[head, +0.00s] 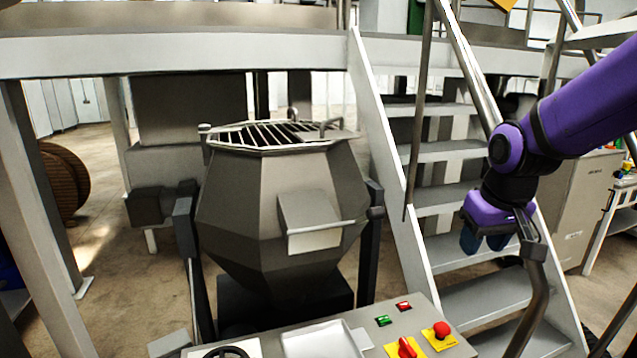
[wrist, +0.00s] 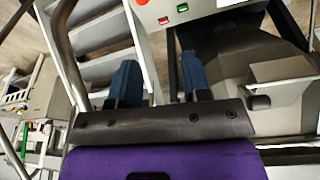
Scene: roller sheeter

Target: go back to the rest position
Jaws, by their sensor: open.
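My gripper (head: 487,241) is at the right in the head view, at the end of my purple arm, in front of the grey stairs. It points downward and holds nothing. In the wrist view its two blue fingers (wrist: 160,85) stand apart with a clear gap between them. A metal handrail passes close beside the gripper in both views; I cannot tell whether they touch.
A grey hopper (head: 265,210) with a barred top stands left of centre. A control panel (head: 375,338) with buttons and a red knob is at the front. Stairs (head: 450,195) with handrails (head: 541,300) rise at the right. Open floor lies left of the hopper.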

